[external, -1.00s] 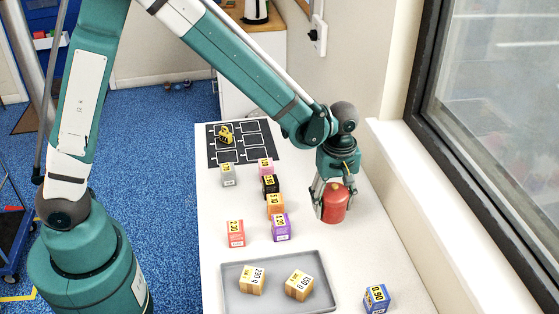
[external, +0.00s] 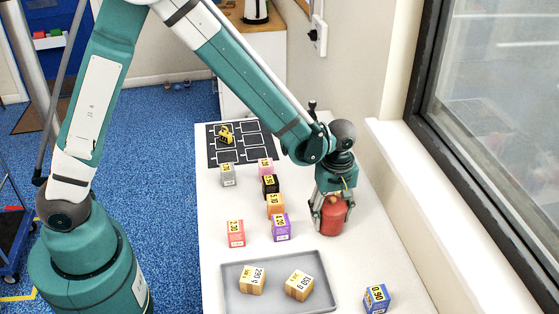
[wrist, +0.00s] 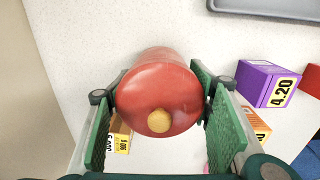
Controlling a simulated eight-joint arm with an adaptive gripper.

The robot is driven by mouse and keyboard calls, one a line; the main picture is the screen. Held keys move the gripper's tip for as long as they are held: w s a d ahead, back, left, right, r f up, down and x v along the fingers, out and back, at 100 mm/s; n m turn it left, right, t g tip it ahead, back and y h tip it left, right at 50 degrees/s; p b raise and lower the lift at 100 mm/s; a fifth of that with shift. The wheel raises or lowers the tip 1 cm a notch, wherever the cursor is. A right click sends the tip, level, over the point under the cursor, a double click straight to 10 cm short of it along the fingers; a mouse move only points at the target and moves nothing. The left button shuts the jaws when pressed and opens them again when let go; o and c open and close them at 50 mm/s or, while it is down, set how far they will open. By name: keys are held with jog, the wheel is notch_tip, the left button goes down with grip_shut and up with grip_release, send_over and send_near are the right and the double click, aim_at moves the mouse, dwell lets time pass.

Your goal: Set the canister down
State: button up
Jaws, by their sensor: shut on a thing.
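The canister (external: 333,217) is red and rounded, and stands upright between my fingers over the right side of the white table. In the wrist view the canister (wrist: 160,88) shows its red top with a yellow knob, with a green finger pad on each side. My gripper (external: 330,207) is shut on it from above; its pads (wrist: 161,100) also show in the wrist view. The canister's base is close to the table top; I cannot tell whether it touches.
A purple box (external: 281,227) stands just left of the canister, with orange (external: 275,206), black and red boxes near it. A grey tray (external: 232,303) with two tan boxes lies in front. A blue box (external: 376,299) stands front right. A black grid mat (external: 240,158) lies at the back.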

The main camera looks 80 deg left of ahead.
jog(key=shift+f, duration=0.3)
jog(key=shift+f, duration=0.15)
jog(key=o, duration=1.5)
jog(key=shift+r+p, duration=0.45)
jog(key=shift+r, duration=5.7)
